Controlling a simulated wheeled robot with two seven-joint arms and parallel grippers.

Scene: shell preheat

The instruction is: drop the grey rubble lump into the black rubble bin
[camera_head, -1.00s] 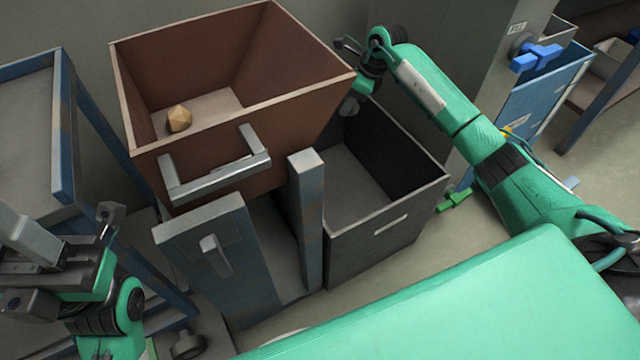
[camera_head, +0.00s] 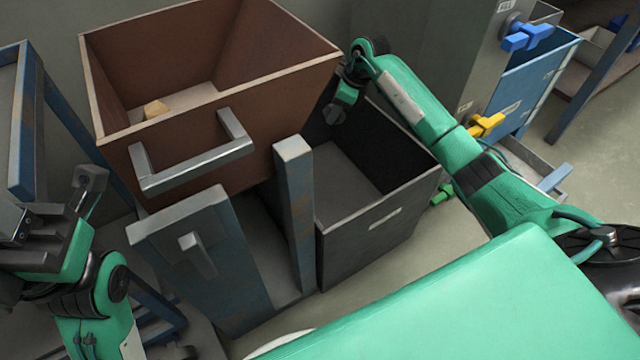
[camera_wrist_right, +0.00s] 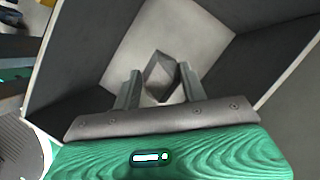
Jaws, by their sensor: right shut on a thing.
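The grey rubble lump (camera_wrist_right: 160,77) is a faceted grey stone between the two fingers of my right gripper (camera_wrist_right: 158,84) in the right wrist view. The right gripper is shut on it. Behind the lump, that view shows the inside of the black rubble bin (camera_wrist_right: 262,62), with its pale floor. In the head view, the bin (camera_head: 350,245) is an open dark box right of the brown hopper. My right gripper (camera_head: 335,114) hangs over its far left part, the lump hard to make out there. My left gripper (camera_head: 88,180) is at the left, its jaws unclear.
The brown hopper (camera_head: 190,150) with a metal handle holds a tan lump (camera_head: 155,108) and stands against the bin's left side. A post (camera_head: 295,215) rises in front. A blue-grey frame (camera_head: 25,130) is at the left. A yellow valve handle (camera_head: 486,125) is near my right arm.

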